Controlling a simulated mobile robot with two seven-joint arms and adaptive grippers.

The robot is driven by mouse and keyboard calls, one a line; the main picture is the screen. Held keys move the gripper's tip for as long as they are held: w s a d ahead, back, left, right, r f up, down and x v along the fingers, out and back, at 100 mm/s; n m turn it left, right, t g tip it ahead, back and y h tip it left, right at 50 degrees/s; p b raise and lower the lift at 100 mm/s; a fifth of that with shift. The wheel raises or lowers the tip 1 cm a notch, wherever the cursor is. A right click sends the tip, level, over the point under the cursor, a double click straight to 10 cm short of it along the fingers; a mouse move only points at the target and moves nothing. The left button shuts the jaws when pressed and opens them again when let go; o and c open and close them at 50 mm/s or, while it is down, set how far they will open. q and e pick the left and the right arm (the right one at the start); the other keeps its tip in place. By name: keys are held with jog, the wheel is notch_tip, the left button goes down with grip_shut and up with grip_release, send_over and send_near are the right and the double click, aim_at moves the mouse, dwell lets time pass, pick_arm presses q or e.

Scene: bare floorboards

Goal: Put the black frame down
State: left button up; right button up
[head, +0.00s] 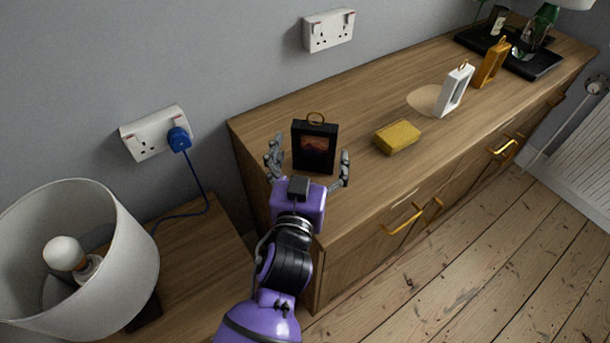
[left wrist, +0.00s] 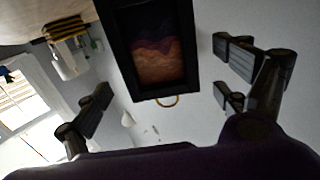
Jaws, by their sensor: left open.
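The black frame (head: 314,147) has a dark purple and orange picture and a brass ring on top. It stands upright at the near left end of the wooden sideboard (head: 357,114). My left gripper (head: 309,166) is open, with one finger on either side of the frame and a visible gap on the right. In the left wrist view the frame (left wrist: 155,50) appears upside down between the spread fingers (left wrist: 175,90), apart from them. My right gripper is in neither view.
A yellow sponge-like block (head: 398,137) lies right of the frame. Farther along are a white frame (head: 455,88), an orange frame (head: 491,63) and a black tray (head: 546,67) with bottles. A lamp (head: 75,262) stands at lower left. The sideboard top between block and wall is clear.

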pick_arm(q)
jog(key=s, duration=0.2)
jog(key=s+a, duration=0.1)
jog(key=s, duration=0.5)
jog(key=shift+s+a+b, duration=0.1)
jog(key=shift+a+b, duration=0.1)
jog(key=shift+b, duration=0.15)
jog(key=shift+s+a, duration=0.1)
jog(key=shift+s, duration=0.5)
jog(key=shift+r, duration=0.1)
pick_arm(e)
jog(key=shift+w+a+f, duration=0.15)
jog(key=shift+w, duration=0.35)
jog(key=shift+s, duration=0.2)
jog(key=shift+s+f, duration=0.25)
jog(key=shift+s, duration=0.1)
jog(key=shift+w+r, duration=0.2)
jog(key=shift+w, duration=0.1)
